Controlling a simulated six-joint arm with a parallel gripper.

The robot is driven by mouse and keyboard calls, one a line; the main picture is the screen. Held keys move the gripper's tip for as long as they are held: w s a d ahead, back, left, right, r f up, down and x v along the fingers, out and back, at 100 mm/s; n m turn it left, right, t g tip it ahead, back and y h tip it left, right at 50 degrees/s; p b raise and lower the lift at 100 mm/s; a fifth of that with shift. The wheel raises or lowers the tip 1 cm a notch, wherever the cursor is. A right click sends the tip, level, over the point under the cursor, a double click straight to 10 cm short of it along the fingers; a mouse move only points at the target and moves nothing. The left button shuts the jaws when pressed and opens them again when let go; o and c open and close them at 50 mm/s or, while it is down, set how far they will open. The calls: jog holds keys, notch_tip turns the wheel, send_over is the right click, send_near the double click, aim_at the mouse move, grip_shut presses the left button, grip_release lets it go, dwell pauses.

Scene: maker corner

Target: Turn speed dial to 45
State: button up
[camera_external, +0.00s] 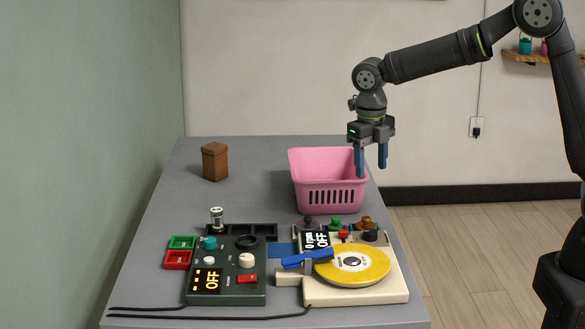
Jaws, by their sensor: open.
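A cream turntable-like machine (392,288) stands at the front right of the table, with a yellow disc (350,265) on top. My gripper (371,168) is open and empty, pointing down by the right side of the pink basket, well behind and above the machine.
A pink basket (327,195) stands behind the machine. A dark control box (226,296) with knobs and an OFF display stands to the left. A blue tool (307,258) lies by the disc. Red and green trays (178,260) and a brown block (215,162) are further left. The back left is mostly clear.

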aim_at(370, 231)
jog(key=f, duration=1.1)
jog(key=d+f, duration=0.1)
jog(key=f, duration=0.5)
jog(key=shift+w+f, duration=0.15)
jog(key=shift+w, duration=0.15)
jog(key=c, duration=1)
